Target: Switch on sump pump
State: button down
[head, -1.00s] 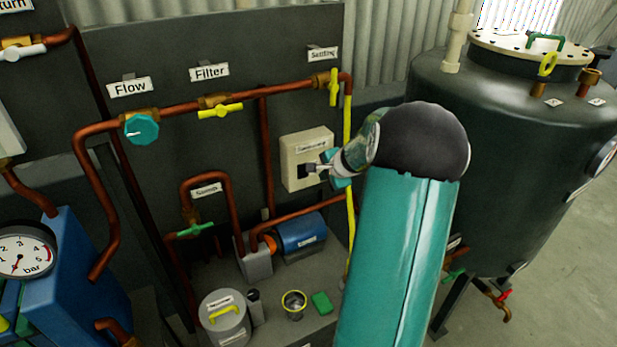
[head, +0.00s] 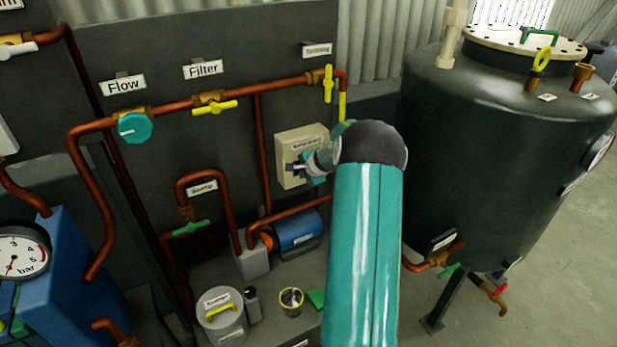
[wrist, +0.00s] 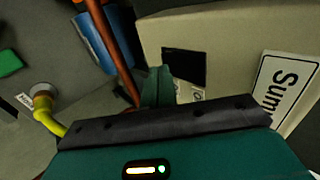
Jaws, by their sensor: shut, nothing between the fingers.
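The sump pump switch box (head: 287,172) is a cream box on the dark panel, with a label along its top. In the wrist view the box (wrist: 225,35) shows a black switch (wrist: 184,67) and part of a label reading "Sum". My gripper (head: 300,173) is shut and empty in front of the box, its fingers (wrist: 158,85) close to the lower edge of the black switch. I cannot tell whether they touch it. The switch's position is unclear. My arm hides part of the box's right side.
A blue pump (head: 298,232) sits on the bench below the box. Copper pipes (head: 262,150) run beside it. A large dark tank (head: 500,150) is at right.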

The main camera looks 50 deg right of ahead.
jog(key=shift+w, duration=0.25)
jog(key=shift+w+d+f, duration=0.1)
dwell(0.3)
jog(key=shift+r, duration=0.2)
jog(key=shift+r, duration=0.65)
